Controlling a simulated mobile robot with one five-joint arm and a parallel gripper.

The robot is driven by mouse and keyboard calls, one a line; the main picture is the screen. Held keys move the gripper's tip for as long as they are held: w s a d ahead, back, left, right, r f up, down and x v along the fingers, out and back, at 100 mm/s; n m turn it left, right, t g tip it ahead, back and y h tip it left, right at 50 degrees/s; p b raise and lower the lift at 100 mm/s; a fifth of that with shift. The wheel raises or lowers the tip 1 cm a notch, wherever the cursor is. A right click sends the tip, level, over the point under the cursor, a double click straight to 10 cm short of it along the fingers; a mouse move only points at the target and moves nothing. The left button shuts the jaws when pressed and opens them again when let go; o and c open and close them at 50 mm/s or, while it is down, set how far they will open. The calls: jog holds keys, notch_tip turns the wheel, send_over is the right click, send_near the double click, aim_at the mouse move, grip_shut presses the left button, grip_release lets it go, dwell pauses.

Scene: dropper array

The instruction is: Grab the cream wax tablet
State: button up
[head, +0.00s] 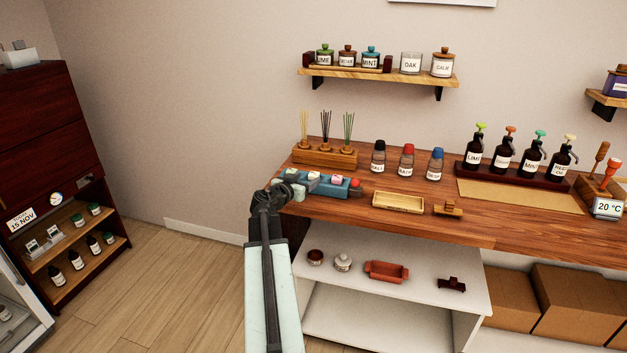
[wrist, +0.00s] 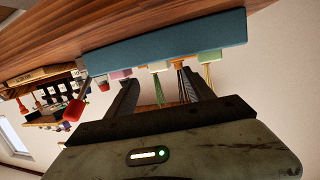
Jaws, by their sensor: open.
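The cream wax tablet (wrist: 158,66) shows in the wrist view at the edge of a blue tray (wrist: 165,40), between a pink tablet (wrist: 120,74) and a green tablet (wrist: 208,55). The wrist picture is turned, so the tray appears at the top. My gripper (wrist: 159,78) is open and empty, and its two fingers lie either side of the cream tablet in the picture, apparently short of it. In the head view my gripper (head: 294,188) is at the left end of the blue tray (head: 327,189); the small tablets are hard to tell apart there.
Reed diffusers in a wooden block (head: 325,155) stand behind the tray. A wooden tray (head: 398,201) and a small wooden piece (head: 448,210) lie to the right. Shaker jars (head: 406,162) stand behind them. A shelf (head: 380,78) with jars hangs above.

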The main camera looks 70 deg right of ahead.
aim_at(311, 176)
jog(key=x, duration=0.4)
jog(key=shift+d+f+b, duration=0.15)
jog(key=shift+d+b, duration=0.25)
jog(key=shift+a, duration=0.1)
jog(key=shift+c, duration=0.5)
grip_shut()
notch_tip(311, 176, up, 10)
jog(key=p, duration=1)
